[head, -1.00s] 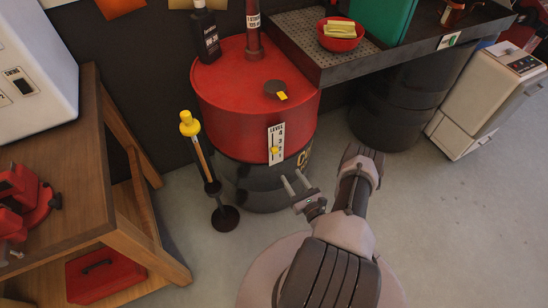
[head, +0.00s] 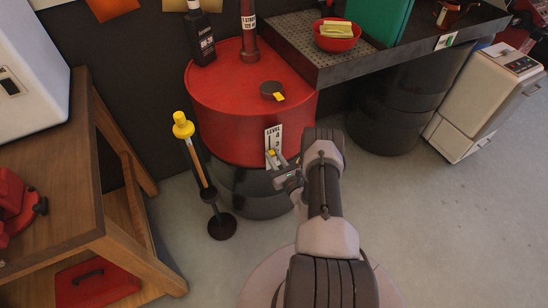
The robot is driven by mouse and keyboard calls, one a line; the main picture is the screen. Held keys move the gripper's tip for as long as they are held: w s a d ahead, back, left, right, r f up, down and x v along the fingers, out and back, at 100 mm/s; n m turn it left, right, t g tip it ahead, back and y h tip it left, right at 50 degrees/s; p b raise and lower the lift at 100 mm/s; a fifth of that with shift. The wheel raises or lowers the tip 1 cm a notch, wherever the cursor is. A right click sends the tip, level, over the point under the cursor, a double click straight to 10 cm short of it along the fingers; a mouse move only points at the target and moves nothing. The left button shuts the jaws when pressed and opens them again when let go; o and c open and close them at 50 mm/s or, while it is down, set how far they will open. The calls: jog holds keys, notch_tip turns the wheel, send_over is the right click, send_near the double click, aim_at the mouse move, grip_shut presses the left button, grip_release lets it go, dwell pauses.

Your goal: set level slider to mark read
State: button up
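The level slider is a white upright plate (head: 274,134) marked LEVEL with numbers, on the front of the red and black drum (head: 235,112). The gripper and wrist hide the lower numbers and part of the knob. I cannot tell whether the fingers touch the knob or are closed on it.
On the drum stand a dark bottle (head: 200,38), a labelled red pipe (head: 249,32) and a dark cap with a yellow pointer (head: 271,91). A yellow-topped stand (head: 205,175) is left of the drum, beyond it a wooden bench (head: 95,185). Open floor (head: 420,225) lies right.

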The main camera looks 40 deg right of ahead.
grip_shut()
dwell(1.1)
